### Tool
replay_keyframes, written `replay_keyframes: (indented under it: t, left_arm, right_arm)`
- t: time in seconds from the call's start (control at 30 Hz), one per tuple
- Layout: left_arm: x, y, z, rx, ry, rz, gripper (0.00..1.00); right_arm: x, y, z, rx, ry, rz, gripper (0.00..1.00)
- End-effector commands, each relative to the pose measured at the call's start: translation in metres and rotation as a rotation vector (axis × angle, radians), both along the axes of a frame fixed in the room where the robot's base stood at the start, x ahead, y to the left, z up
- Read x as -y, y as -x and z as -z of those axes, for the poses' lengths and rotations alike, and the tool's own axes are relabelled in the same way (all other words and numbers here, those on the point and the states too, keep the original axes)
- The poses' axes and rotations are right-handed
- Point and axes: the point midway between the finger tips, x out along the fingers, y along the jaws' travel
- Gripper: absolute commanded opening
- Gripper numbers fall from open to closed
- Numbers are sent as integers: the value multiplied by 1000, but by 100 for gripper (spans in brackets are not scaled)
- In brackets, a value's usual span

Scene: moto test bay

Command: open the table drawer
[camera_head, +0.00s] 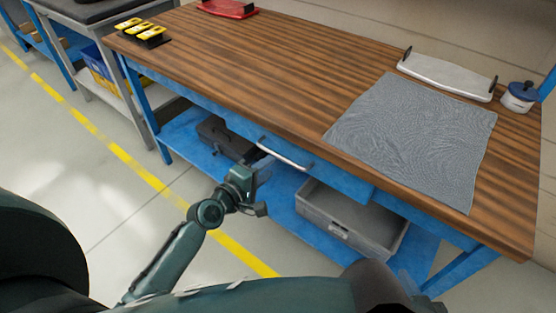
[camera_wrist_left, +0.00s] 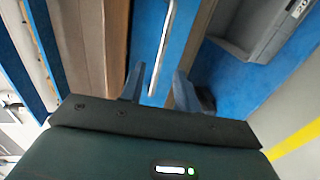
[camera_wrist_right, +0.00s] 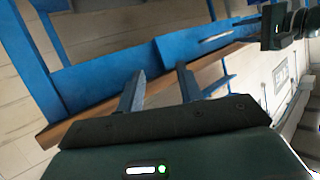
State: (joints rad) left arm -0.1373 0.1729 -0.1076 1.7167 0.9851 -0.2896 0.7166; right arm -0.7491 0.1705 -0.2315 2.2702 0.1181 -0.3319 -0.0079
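The table drawer has a blue front (camera_head: 340,181) under the wooden top, with a silver bar handle (camera_head: 283,154). The drawer looks shut or nearly so. My left gripper (camera_head: 264,163) is just in front of the drawer, near the handle's left end. In the left wrist view the gripper (camera_wrist_left: 159,76) is open, and the handle (camera_wrist_left: 162,45) runs lengthwise between its two fingers in the picture. I cannot tell whether they touch it. My right gripper (camera_wrist_right: 160,85) shows only in its own wrist view, open and empty, facing the blue table frame.
The wooden tabletop (camera_head: 260,75) holds a grey cloth (camera_head: 415,135), a white tray (camera_head: 447,76), a blue-lidded pot (camera_head: 518,97), a red tray (camera_head: 228,8) and yellow-black items (camera_head: 140,31). A grey crate (camera_head: 350,222) and a dark case (camera_head: 222,138) stand on the blue lower shelf.

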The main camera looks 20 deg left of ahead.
Motion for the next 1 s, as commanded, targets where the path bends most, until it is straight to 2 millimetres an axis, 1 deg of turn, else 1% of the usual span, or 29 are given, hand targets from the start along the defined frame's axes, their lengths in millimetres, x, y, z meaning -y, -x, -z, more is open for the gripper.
replay_keyframes:
  t: [0.03, 0.1, 0.2, 0.3, 0.43, 0.7, 1.0]
  left_arm:
    - [4, -11, 2, 2, 1, 0, 32]
    - [8, -22, 5, 2, 1, 0, 32]
    - [13, -35, 9, 1, 1, 0, 32]
    - [16, -44, 10, 0, 0, 0, 32]
    - [18, -49, 12, -1, 0, 0, 32]
    - [18, -50, 11, -1, -1, 0, 32]
    - [18, -50, 11, -1, -1, 0, 8]
  right_arm:
    - [0, 0, 1, 3, 0, 1, 36]
    - [1, -1, 0, 10, 1, 2, 36]
    - [2, -1, -3, 21, 0, 5, 36]
    - [3, 1, -4, 24, 1, 8, 36]
    - [4, 4, -2, 19, 2, 9, 36]
    - [4, 3, -3, 23, 2, 10, 36]
    - [4, 2, -3, 25, 2, 9, 36]
